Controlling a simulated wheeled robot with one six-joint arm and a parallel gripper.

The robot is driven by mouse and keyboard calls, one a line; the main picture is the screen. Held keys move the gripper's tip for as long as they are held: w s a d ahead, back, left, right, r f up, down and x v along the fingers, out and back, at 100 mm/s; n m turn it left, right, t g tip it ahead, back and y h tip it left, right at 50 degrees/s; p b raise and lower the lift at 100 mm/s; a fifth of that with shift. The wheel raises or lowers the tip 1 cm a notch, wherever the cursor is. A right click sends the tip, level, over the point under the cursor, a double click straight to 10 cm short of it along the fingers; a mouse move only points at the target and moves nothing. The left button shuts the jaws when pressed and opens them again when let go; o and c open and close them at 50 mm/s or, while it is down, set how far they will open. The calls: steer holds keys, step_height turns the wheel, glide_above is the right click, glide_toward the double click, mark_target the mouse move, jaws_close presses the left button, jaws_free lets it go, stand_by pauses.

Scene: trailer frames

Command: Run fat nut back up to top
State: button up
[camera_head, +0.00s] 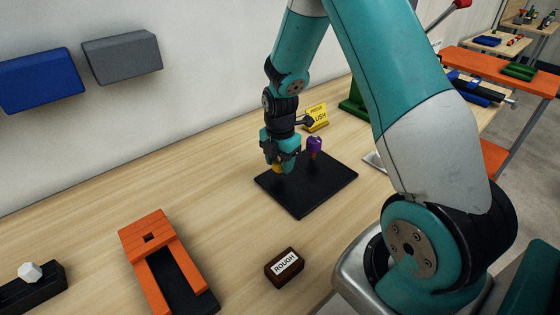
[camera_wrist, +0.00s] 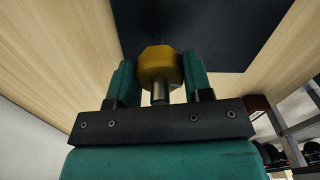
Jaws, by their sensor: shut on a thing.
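A fat yellow nut (camera_wrist: 159,64) sits between the two teal fingers of my gripper (camera_wrist: 158,80) in the wrist view. The fingers are shut on its sides. A grey metal rod (camera_wrist: 160,93) shows from the nut toward my palm. In the head view my gripper (camera_head: 279,163) points down over the left part of a black base plate (camera_head: 315,192), with a bit of the yellow nut (camera_head: 277,168) showing below it. A purple piece (camera_head: 314,145) stands on the plate to the right of my gripper. The rod's lower part is hidden.
A yellow sign (camera_head: 316,117) stands behind the plate. A brown block labelled ROUGH (camera_head: 284,267) lies in front. An orange and black fixture (camera_head: 165,262) is at the lower left.

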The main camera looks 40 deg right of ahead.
steer(key=shift+s+f+n, duration=0.15)
steer(key=shift+n, duration=0.15)
steer(key=o, duration=0.9)
step_height(320, 180, up, 18)
steer(key=shift+f+b, duration=0.2)
steer(key=shift+b, duration=0.8)
